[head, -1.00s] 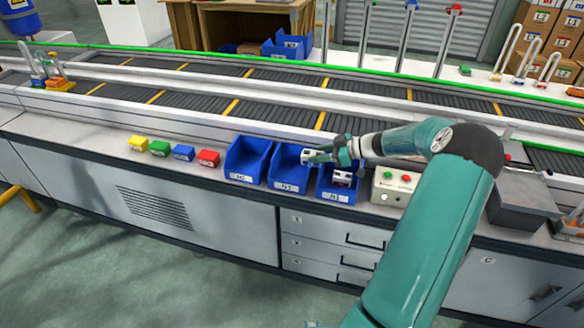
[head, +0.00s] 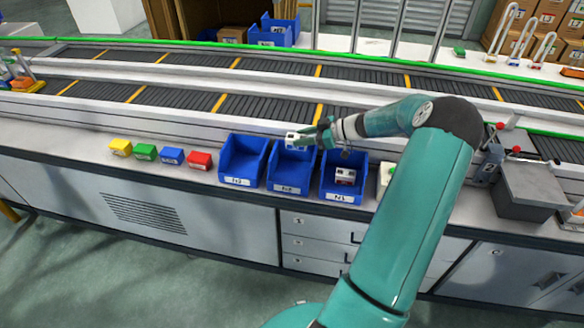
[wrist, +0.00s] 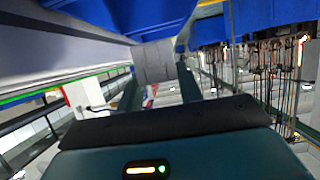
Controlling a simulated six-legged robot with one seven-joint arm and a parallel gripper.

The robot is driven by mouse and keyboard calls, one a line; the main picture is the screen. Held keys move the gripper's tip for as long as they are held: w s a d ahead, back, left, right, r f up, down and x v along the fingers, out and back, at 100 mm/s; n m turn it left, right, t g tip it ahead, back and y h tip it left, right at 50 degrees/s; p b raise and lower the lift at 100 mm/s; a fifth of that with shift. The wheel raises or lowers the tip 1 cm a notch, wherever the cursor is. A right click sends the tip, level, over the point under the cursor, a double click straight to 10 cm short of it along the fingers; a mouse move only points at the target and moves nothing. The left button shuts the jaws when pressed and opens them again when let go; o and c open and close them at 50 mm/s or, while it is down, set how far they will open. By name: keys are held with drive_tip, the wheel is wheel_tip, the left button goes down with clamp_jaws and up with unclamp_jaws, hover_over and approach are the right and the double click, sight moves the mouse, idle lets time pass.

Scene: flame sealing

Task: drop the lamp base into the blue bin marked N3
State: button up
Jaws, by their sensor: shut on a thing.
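My gripper (head: 315,138) is shut on a small whitish block, the lamp base (head: 298,139), above the back of the middle blue bin (head: 290,187). In the wrist view the lamp base (wrist: 153,62) shows as a grey block between the two fingers. Three blue bins stand in a row. The left blue bin (head: 243,160) looks empty, and its small label seems to end in 3. The right blue bin (head: 343,195) holds a white and red piece (head: 345,176). The labels are too small to read surely.
Small yellow, green, blue and red blocks (head: 160,153) line the counter left of the bins. A conveyor (head: 200,100) runs behind them.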

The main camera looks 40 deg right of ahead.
sight(304, 149)
drive_tip(key=shift+s+a+f, duration=0.1)
drive_tip(key=shift+s+f, duration=0.05)
drive_tip(key=shift+f, duration=2.3)
drive_tip(key=o, duration=1.1)
drive_tip(key=shift+c, duration=0.2)
drive_tip(key=v, duration=1.3)
drive_tip(key=shift+s+r, duration=0.25)
drive_tip(key=shift+s, duration=0.05)
